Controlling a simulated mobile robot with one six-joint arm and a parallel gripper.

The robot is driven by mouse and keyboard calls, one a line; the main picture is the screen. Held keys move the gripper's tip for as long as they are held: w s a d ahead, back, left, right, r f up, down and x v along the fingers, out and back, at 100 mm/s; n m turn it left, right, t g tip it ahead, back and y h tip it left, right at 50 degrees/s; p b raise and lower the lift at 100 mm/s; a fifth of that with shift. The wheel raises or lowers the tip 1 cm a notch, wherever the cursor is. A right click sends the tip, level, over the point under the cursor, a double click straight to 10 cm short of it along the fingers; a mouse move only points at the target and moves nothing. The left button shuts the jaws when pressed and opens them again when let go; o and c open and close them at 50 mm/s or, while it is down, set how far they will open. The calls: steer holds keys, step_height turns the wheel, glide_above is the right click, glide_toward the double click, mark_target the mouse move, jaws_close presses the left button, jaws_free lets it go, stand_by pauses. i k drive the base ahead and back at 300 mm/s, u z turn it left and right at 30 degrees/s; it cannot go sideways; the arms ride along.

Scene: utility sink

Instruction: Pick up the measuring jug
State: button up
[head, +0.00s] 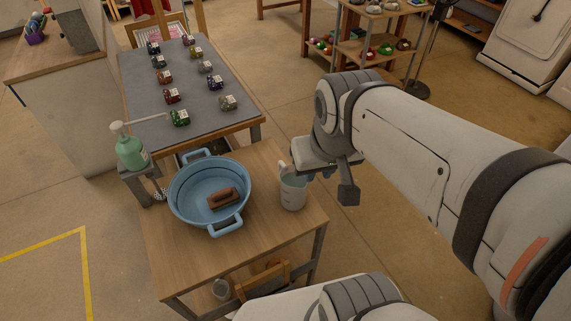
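The measuring jug (293,191) is a pale, whitish jug. It stands upright on the right side of the small wooden table (258,240), beside the blue basin. My gripper (324,182) is at the jug's upper right, at the lower end of my arm. One dark finger hangs clear on the right, and the other side of the gripper overlaps the jug's rim in the picture. The fingers look spread apart with nothing seen between them. I cannot tell whether the gripper touches the jug. Part of the jug's rim is hidden by the gripper.
A blue two-handled basin (180,207) with a brown brush-like block (222,198) fills the table's middle. A green pump bottle (131,152) stands at left. A grey-topped table (140,90) with several small colourful items is behind. Open floor lies right of the small table.

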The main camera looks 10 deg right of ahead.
mark_target(294, 189)
steer(key=z, duration=0.2)
steer(key=k, duration=0.2)
steer(key=u, duration=2.6)
steer(key=k, duration=1.25)
steer(key=z, duration=1.85)
steer(key=i, duration=1)
